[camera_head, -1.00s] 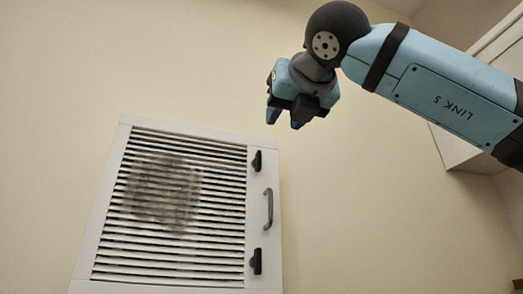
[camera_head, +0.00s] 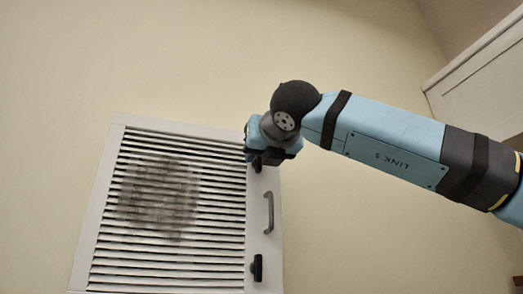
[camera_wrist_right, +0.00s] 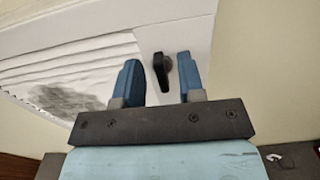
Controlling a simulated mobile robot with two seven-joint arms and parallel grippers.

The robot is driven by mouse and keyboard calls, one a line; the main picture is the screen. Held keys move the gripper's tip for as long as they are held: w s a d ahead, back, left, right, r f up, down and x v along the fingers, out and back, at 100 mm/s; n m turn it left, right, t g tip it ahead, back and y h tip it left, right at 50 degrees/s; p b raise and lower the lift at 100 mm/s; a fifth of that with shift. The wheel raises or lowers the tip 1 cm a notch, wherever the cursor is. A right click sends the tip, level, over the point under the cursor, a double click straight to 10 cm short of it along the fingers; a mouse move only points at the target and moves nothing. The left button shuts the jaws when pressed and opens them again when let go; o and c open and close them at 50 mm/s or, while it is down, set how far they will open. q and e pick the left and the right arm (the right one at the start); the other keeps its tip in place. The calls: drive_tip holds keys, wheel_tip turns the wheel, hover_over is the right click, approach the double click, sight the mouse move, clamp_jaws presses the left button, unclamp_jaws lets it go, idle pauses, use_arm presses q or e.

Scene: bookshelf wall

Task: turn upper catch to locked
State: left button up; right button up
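The upper catch (camera_wrist_right: 161,70) is a small black lever on the white frame of a louvred vent panel (camera_head: 108,195). In the head view it is mostly hidden behind my right gripper (camera_head: 262,165). In the right wrist view the catch shows between the two blue fingers of my right gripper (camera_wrist_right: 162,80). The fingers are apart, one on each side of the catch, with visible gaps; contact cannot be seen. The lower catch (camera_head: 257,267) is black and upright on the same frame. My left gripper is in neither view.
A grey handle (camera_head: 269,212) stands out from the frame between the two catches. The louvres carry a dark dusty patch (camera_head: 160,197). A white cabinet (camera_head: 480,90) hangs at the right. The wall around the panel is bare.

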drive_tip(key=shift+c, duration=0.2)
clamp_jaws()
drive_tip(key=shift+n, duration=0.3)
drive_tip(key=n, duration=0.5)
drive_tip(key=n+b, duration=0.1)
drive_tip(key=n, duration=0.5)
drive_tip(key=a+f+n+b, duration=0.1)
drive_tip(key=n, duration=0.5)
drive_tip(key=shift+s, duration=0.2)
drive_tip(key=shift+n, duration=0.3)
